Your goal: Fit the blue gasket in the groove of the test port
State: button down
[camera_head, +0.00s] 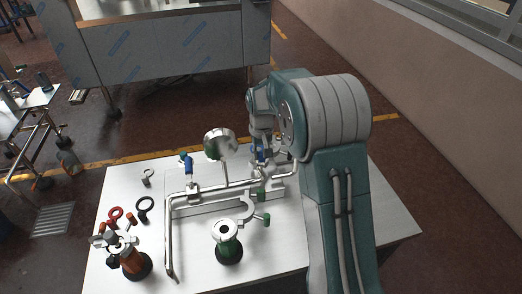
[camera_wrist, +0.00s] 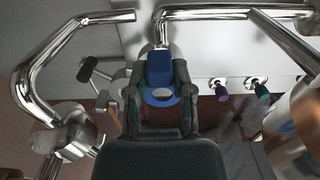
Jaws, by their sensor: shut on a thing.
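The blue gasket (camera_wrist: 162,97) shows in the wrist view as a blue ring part with a blue block-like tab. My gripper (camera_wrist: 160,75) has its two fingers closed on either side of the blue tab. In the head view my gripper (camera_head: 262,148) is low over the far part of the table, beside the steel piping, with a bit of blue at its tip. A steel fitting lies around and below the gasket in the wrist view. I cannot tell whether this is the test port or whether the gasket touches it; the groove is hidden.
Steel piping (camera_head: 168,235) with a round gauge (camera_head: 221,144) crosses the white table (camera_head: 290,262). A green fitting (camera_head: 228,243) and an orange fitting (camera_head: 133,262) stand near the front.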

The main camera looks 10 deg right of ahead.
aim_at(262, 160)
jog(key=shift+f, duration=1.45)
jog(key=shift+f, duration=0.55)
jog(key=shift+f, duration=0.2)
jog(key=shift+f, duration=0.25)
jog(key=shift+f, duration=0.2)
dwell(0.9)
jog(key=shift+c, duration=2.1)
grip_release()
